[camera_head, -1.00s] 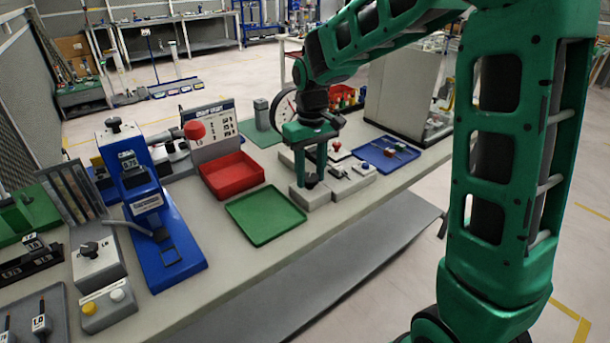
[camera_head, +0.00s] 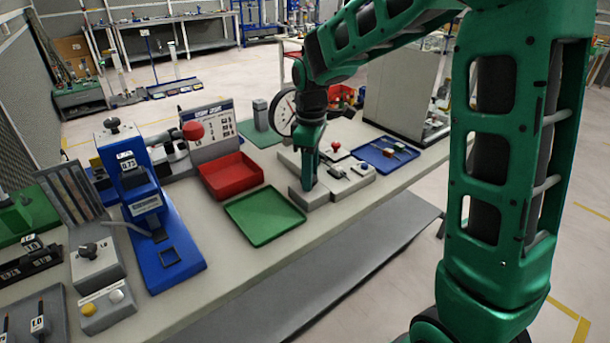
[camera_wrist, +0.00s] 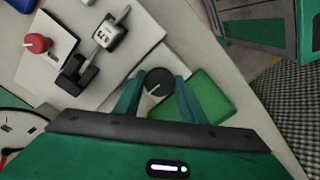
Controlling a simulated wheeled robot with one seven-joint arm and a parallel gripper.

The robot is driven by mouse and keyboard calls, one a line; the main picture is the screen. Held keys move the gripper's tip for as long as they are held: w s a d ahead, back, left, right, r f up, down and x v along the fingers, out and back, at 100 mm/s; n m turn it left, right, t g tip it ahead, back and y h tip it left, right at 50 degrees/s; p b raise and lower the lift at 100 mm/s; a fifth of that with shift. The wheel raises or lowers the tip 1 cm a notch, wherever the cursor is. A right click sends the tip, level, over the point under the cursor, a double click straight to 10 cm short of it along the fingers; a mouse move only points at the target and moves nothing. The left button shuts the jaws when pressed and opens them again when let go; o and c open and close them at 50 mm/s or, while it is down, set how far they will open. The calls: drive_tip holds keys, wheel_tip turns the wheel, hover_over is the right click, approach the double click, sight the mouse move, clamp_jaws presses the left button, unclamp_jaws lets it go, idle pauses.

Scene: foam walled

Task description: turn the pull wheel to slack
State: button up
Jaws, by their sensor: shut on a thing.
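A dark round wheel (camera_wrist: 158,78) with a white pointer line shows in the wrist view, on a light grey block (camera_head: 316,199). I take it to be the pull wheel. My gripper (camera_wrist: 157,96) has its two green fingers on either side of the wheel, shut on it. In the head view, my gripper (camera_head: 308,183) reaches down to the front of the block and hides the wheel. The pointer line runs slantwise across the wheel's face. No readable slack mark shows beside it.
Close by are a red knob (camera_wrist: 38,43), a black bracket with a small labelled block (camera_wrist: 110,38), and a dial gauge (camera_head: 284,110). A green tray (camera_head: 264,215) lies left of the block and a blue tray (camera_head: 387,153) lies right of it.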

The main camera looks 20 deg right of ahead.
drive_tip(key=shift+s+a+f+n, duration=0.1)
drive_tip(key=shift+s+a+n, duration=0.05)
drive_tip(key=shift+n, duration=0.25)
drive_tip(key=o, duration=1)
drive_tip(key=shift+o, duration=0.2)
drive_tip(key=shift+r, duration=0.6)
wheel_tip(320, 180, up, 10)
drive_tip(key=shift+f, duration=0.15)
